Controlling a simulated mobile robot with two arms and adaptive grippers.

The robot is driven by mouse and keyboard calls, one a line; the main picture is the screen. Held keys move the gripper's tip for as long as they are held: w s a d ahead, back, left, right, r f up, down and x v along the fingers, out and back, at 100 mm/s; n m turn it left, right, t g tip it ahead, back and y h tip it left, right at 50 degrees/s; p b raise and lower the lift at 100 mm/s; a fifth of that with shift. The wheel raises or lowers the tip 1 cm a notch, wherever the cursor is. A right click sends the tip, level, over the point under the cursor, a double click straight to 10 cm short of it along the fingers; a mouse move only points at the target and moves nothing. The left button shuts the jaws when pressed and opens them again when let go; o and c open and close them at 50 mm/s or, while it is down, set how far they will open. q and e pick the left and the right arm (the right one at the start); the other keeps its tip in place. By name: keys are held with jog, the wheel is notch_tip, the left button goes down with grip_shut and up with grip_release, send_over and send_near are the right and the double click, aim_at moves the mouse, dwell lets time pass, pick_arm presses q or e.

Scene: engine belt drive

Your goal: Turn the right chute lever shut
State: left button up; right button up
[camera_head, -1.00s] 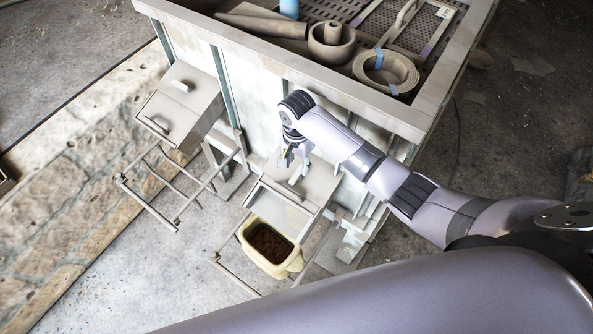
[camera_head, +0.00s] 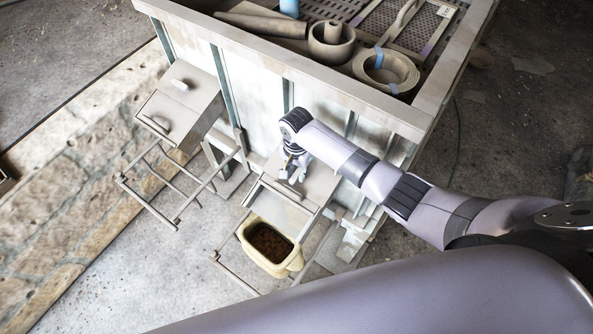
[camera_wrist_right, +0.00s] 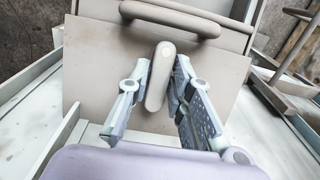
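The right chute (camera_head: 318,184) is a beige box on the side of the large bench. Its lever (camera_wrist_right: 159,78) is a short rounded bar, seen in the right wrist view standing nearly upright in the picture on the flat chute top. My right gripper (camera_head: 296,170) is down at the chute. In the right wrist view my right gripper (camera_wrist_right: 158,90) has its fingers apart, one on each side of the lever. The right finger looks very close to the lever; I cannot tell whether it touches. In the head view the gripper mostly hides the lever. My left gripper is not in view.
A curved handle (camera_wrist_right: 172,17) crosses the chute's front. A yellow bin (camera_head: 268,246) with dark contents stands below the right chute. A similar left chute (camera_head: 184,103) is at the left. Coiled belts (camera_head: 385,72) and rings lie on the bench top.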

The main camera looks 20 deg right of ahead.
grip_shut()
jog(key=shift+n, duration=0.3)
jog(key=shift+n+g+h+p, duration=0.35)
jog(key=shift+n+p, duration=0.25)
jog(key=shift+n, duration=0.6)
jog(key=n, duration=0.3)
jog(key=shift+n+h+p, duration=0.3)
jog(key=shift+h, duration=0.05)
jog(key=n, duration=0.2)
jog(key=n+h, duration=0.1)
jog(key=n, duration=0.2)
jog(key=shift+a+g+h, duration=0.1)
jog(key=shift+g+h, duration=0.15)
jog(key=shift+h, duration=0.05)
jog(key=n+h+p, duration=0.1)
jog(key=n, duration=0.4)
jog(key=shift+n, duration=0.3)
